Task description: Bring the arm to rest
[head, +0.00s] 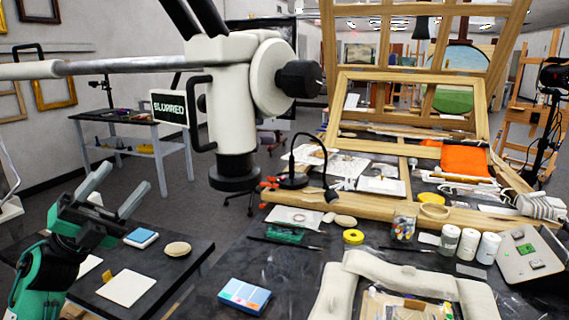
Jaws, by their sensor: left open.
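My left gripper (112,192) shows at the lower left of the head view, on a green and dark arm. Its two grey fingers are apart, with nothing seen between them. It is raised over the left part of a dark worktable, near a white-and-blue box (141,238) and a tan oval pad (177,248). My right gripper is not in the view.
A white microscope (232,95) on a boom hangs over the middle. A blue box (244,296), cream padded cushions (400,277), white jars (468,246) and a yellow tape roll (353,237) crowd the dark table. A wooden easel (412,110) stands behind.

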